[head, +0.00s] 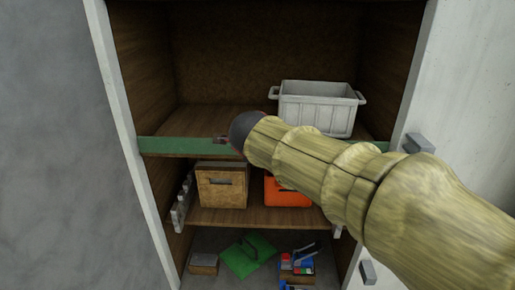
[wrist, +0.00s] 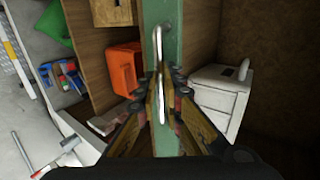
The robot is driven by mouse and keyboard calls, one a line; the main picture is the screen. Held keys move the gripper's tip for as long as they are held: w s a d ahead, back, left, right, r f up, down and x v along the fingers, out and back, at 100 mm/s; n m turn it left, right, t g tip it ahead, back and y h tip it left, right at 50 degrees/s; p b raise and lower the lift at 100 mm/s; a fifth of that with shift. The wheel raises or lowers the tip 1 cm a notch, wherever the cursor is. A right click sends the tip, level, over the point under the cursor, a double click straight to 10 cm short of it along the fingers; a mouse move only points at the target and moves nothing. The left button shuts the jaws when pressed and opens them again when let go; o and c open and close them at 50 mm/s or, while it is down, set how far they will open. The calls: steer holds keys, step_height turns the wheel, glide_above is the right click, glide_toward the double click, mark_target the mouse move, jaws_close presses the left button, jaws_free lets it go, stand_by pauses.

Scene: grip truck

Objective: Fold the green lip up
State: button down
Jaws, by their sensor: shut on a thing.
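The green lip (head: 180,146) is a long strip along the front edge of the upper shelf. My arm covers its right middle in the head view, and I cannot tell its exact angle. In the wrist view the lip (wrist: 166,25) runs down the middle, with a silver bar handle (wrist: 158,45) on it. My gripper (wrist: 163,92) is shut on this handle, one finger on each side of it. In the head view my gripper (head: 222,140) is at the lip, left of centre, its fingertips small and dark.
A grey bin (head: 318,108) stands on the upper shelf behind the lip, at right. A wooden box (head: 221,187) and an orange bin (head: 287,192) are on the shelf below. A green object (head: 247,256) lies at the bottom. Cabinet side walls border both sides.

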steer(key=c, duration=2.2)
jaws_free()
steer(key=shift+f, duration=0.1)
steer(key=v, duration=1.2)
